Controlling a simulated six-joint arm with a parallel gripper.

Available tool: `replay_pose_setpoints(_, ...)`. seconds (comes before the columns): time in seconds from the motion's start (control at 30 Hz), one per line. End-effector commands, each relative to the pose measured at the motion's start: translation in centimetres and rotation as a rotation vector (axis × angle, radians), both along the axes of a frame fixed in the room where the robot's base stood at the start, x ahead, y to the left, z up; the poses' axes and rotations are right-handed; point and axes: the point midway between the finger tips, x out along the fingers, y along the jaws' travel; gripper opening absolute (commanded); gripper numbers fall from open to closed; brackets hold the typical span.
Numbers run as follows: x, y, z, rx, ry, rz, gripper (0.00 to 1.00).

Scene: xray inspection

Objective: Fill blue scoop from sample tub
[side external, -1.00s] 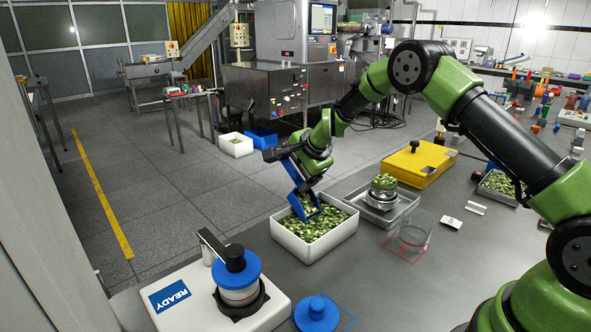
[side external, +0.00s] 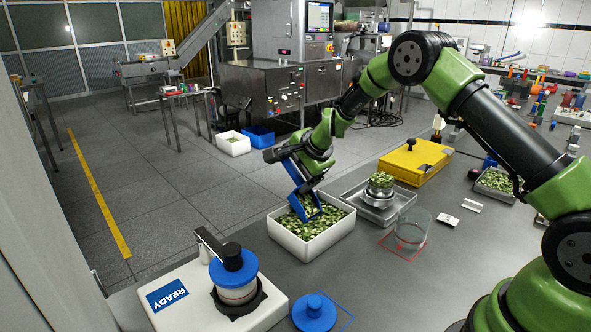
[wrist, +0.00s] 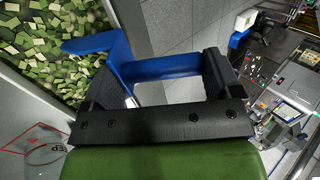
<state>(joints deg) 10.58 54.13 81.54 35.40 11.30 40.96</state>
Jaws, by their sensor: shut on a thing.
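The blue scoop (side external: 304,207) is tilted steeply, its bowl down at the white sample tub (side external: 318,247). The tub is full of green and cream pieces, and similar pieces show in the scoop's mouth. My gripper (side external: 290,166) is above the tub's back left edge, shut on the scoop's handle. In the wrist view the blue handle (wrist: 165,75) runs between the black fingers of my gripper (wrist: 172,88), and the pieces in the tub (wrist: 50,45) lie at upper left. How deep the scoop's lip sits among the pieces is hidden.
A scale with a filled dish (side external: 382,182) and an empty clear container (side external: 411,229) stand right of the tub. A yellow case (side external: 415,163) is behind them. A white READY device (side external: 205,297) with a blue-lidded jar and a loose blue lid (side external: 314,312) are in front.

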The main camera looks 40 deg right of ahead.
Motion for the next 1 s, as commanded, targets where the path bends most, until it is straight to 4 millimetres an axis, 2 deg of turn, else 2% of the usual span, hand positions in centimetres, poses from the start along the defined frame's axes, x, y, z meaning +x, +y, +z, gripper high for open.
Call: replay_pose_setpoints(1.0,-1.0,0.0,0.0,0.001,0.002,0.0,0.51)
